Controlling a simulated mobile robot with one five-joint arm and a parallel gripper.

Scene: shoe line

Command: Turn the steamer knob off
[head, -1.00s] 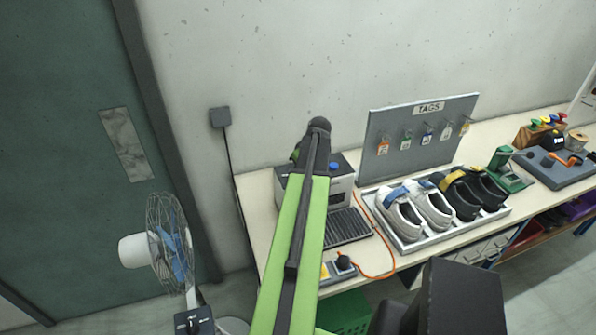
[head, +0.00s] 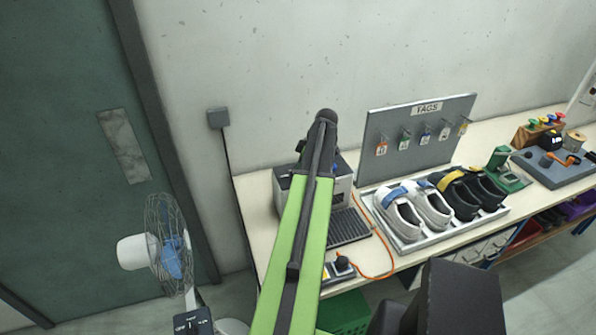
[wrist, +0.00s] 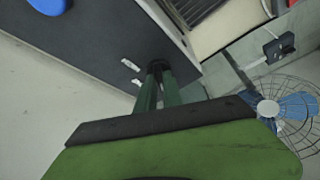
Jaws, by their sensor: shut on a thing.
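The steamer, a pale box with a dark top (head: 342,193), stands at the left end of the bench, partly hidden by my arm in the head view. Its dark top (wrist: 90,48) fills the upper left of the wrist view, with a blue part (wrist: 48,4) at the corner and two small white marks beside my fingers. My gripper (wrist: 158,68) has its green fingers together at the edge of this top, shut on a small dark thing that looks like the steamer knob. The fingertips mostly hide it, so its turn cannot be read. My arm hides the gripper in the head view.
A tray (head: 437,237) of shoes and a TAGS board (head: 416,135) stand right of the steamer. A small box with a black knob (head: 342,264) and orange cable lies at the bench front. A fan (head: 168,245) stands left of the bench.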

